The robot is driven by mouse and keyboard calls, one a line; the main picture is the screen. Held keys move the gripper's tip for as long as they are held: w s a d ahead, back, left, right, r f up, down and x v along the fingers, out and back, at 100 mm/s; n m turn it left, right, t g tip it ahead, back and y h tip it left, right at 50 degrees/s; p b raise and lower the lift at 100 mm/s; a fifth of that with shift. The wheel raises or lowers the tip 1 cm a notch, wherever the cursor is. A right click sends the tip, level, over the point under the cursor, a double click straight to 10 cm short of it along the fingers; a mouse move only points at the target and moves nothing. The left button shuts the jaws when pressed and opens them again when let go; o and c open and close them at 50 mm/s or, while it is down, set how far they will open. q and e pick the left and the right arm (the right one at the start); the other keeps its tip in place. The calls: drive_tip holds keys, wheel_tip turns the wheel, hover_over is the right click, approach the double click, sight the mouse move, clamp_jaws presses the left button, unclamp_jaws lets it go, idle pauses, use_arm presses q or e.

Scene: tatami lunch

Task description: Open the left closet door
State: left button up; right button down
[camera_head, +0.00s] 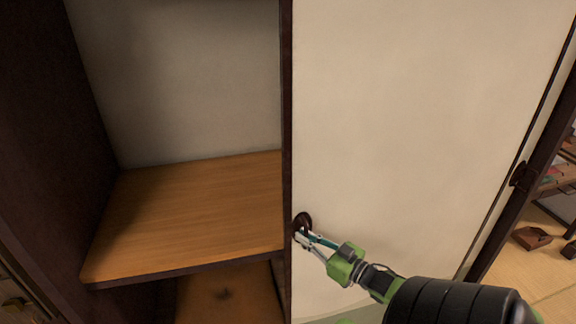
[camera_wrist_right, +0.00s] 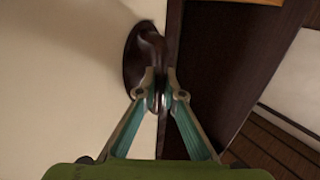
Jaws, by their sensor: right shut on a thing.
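The left closet door (camera_head: 420,120) is a cream sliding panel with a dark frame edge. It stands partly slid to the right, and the closet's left part is open. A dark round handle (camera_head: 301,221) sits near the door's left edge. My right gripper (camera_head: 299,234) reaches in from the lower right and is shut on this handle. In the right wrist view the handle (camera_wrist_right: 145,55) is between the two fingertips (camera_wrist_right: 161,88), beside the dark door frame. My left gripper is not in view.
Inside the closet is a bare wooden shelf (camera_head: 190,208), with a lower wooden floor (camera_head: 225,295) below it. A dark post (camera_head: 35,130) bounds the opening on the left. At the far right, a wooden box (camera_head: 533,237) lies on the floor.

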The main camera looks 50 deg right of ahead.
drive_tip(key=s+d, duration=0.1)
drive_tip(key=d, duration=0.1)
drive_tip(key=s+d, duration=0.2)
drive_tip(key=shift+s+d+f, duration=0.1)
drive_tip(key=shift+d+f, duration=0.05)
drive_tip(key=shift+d, duration=0.1)
drive_tip(key=shift+s+d+b, duration=0.3)
drive_tip(key=shift+s+d, duration=0.1)
drive_tip(key=shift+d, duration=0.2)
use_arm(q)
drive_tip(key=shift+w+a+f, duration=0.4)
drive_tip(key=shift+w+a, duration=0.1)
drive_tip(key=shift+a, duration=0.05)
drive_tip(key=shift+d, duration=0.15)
use_arm(e)
drive_tip(key=c, duration=2.4)
unclamp_jaws()
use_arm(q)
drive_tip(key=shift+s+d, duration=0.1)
